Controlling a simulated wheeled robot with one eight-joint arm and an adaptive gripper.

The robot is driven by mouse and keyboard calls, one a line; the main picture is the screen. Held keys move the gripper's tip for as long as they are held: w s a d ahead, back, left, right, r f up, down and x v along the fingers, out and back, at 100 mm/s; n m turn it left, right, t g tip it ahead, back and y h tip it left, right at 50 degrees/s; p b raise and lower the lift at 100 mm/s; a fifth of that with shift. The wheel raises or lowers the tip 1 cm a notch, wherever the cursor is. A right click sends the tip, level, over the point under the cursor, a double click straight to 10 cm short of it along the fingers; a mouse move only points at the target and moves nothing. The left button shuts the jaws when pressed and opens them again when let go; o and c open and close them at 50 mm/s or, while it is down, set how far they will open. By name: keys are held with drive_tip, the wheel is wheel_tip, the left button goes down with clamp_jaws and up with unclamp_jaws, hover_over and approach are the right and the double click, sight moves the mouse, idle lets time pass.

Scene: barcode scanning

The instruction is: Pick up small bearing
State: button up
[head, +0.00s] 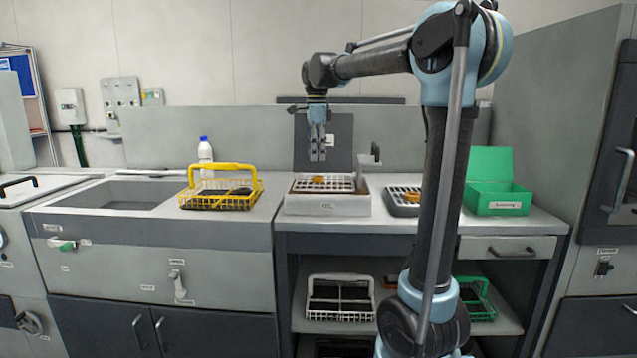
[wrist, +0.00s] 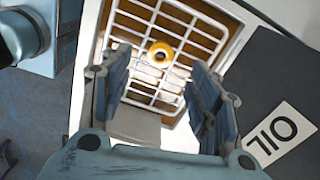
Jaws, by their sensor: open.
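The small bearing, an orange ring with a dark centre (wrist: 161,54), lies on a white grate (wrist: 137,27) in the wrist view. In the head view it seems to be the small orange piece (head: 318,179) on the grate of the white oil box (head: 328,204). My gripper (head: 318,156) points down above this grate, apart from it. In the wrist view its two fingers (wrist: 159,95) are spread with nothing between them, and the bearing shows beyond them.
A dark lid with an OIL label (wrist: 282,133) stands open behind the box. A second grated tray (head: 402,209) with an orange piece is to the right, partly behind my arm. A yellow basket (head: 221,207) is left, a green box (head: 497,209) far right.

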sight(318, 177)
drive_tip(key=shift+w+d+f, duration=0.1)
drive_tip(key=shift+d+f, duration=0.05)
drive_tip(key=shift+f, duration=1.75)
drive_tip(key=shift+w+d+f, duration=0.1)
drive_tip(key=shift+f, duration=1.75)
drive_tip(key=c, duration=1.3)
drive_tip(key=shift+o, duration=0.2)
drive_tip(key=shift+r, duration=0.1)
wheel_tip(318, 177, up, 10)
